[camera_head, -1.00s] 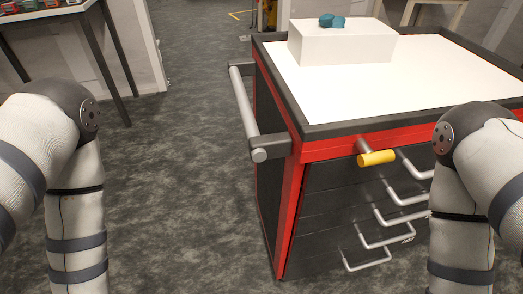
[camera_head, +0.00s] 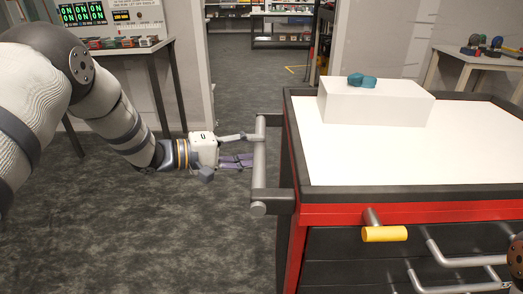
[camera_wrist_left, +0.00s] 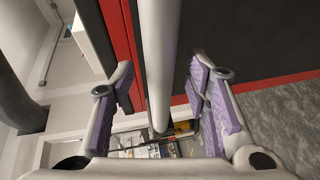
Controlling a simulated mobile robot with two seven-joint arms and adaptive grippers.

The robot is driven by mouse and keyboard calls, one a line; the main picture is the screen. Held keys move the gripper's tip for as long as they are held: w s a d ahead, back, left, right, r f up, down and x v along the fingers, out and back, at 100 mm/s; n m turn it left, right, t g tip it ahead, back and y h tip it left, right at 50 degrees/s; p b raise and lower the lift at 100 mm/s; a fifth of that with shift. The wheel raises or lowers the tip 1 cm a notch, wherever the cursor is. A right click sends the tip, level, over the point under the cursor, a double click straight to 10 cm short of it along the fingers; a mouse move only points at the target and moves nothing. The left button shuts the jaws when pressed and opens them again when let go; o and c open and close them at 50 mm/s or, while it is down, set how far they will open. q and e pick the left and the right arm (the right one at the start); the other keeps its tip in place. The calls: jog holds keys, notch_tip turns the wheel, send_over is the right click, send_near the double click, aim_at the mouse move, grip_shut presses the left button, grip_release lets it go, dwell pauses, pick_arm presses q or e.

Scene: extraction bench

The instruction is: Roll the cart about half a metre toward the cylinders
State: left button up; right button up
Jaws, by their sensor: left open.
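The cart (camera_head: 410,150) is red and dark with a white top, and fills the right of the head view. Its grey handle bar (camera_head: 259,160) stands off its left side. My left gripper (camera_head: 247,149) is at this bar with its fingers pointing right toward the cart. In the left wrist view the bar (camera_wrist_left: 160,60) runs between the open purple-padded fingers (camera_wrist_left: 163,82), with a visible gap on both sides. My right gripper is out of view. I cannot make out the cylinders clearly.
A white box (camera_head: 375,105) with small teal pieces (camera_head: 362,80) sits on the cart. A yellow-tipped latch (camera_head: 385,234) and drawer pulls stick out in front. A table with instruments (camera_head: 125,46) stands back left, another table (camera_head: 470,55) back right. Carpet left of the cart is clear.

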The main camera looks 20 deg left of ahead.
pick_arm(q)
jog(key=shift+x, duration=1.3)
grip_shut()
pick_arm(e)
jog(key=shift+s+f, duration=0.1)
